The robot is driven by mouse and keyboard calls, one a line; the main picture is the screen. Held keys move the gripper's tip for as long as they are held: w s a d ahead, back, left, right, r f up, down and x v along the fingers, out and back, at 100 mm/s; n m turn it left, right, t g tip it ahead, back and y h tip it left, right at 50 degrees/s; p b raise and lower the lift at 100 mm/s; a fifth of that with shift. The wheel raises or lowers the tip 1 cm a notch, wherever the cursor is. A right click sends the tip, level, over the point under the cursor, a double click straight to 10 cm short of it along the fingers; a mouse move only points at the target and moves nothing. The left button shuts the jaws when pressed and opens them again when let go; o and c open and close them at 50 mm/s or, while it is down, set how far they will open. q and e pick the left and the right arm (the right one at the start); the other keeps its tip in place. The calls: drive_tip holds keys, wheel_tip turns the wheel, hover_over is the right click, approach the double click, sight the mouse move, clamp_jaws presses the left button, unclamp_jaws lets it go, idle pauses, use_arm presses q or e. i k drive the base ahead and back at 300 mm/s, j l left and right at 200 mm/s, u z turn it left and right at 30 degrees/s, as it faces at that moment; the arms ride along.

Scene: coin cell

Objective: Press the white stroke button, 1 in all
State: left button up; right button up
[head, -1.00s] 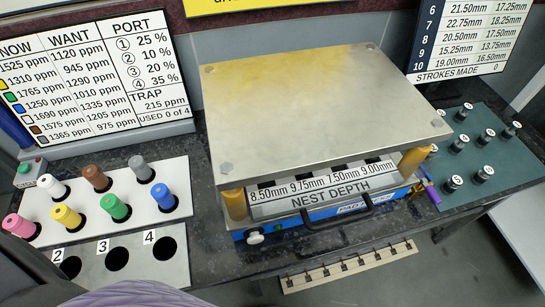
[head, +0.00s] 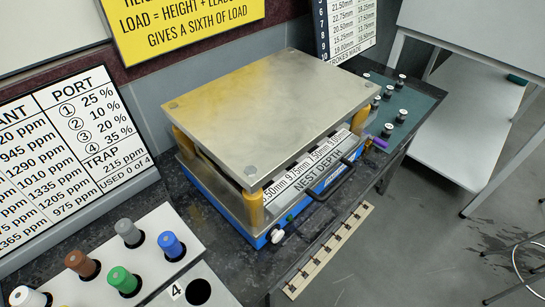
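A white round button (head: 277,236) sticks out of the front of the blue press base (head: 235,215), near its front left corner. I take it for the stroke button, though no label on it can be read. The press has a large steel top plate (head: 268,92) on yellow posts, and a "NEST DEPTH" strip (head: 318,179) lies under the plate's front edge. Nothing touches the button. Neither of my grippers shows in this view.
A black handle (head: 332,184) juts from the press front. A rack with coloured plugs (head: 115,262) stands at lower left, and a green mat with small capped posts (head: 415,104) at right. A pegged wooden strip (head: 328,250) runs along the front. Open floor lies at right.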

sight(277, 235)
drive_tip(key=k+l+u, duration=0.15)
drive_tip(key=k+l, duration=0.25)
drive_tip(key=k+l+u, duration=0.2)
drive_tip(key=k+l, duration=0.15)
drive_tip(key=k+l+u, duration=0.15)
drive_tip(key=k, duration=0.35)
drive_tip(key=l, duration=0.1)
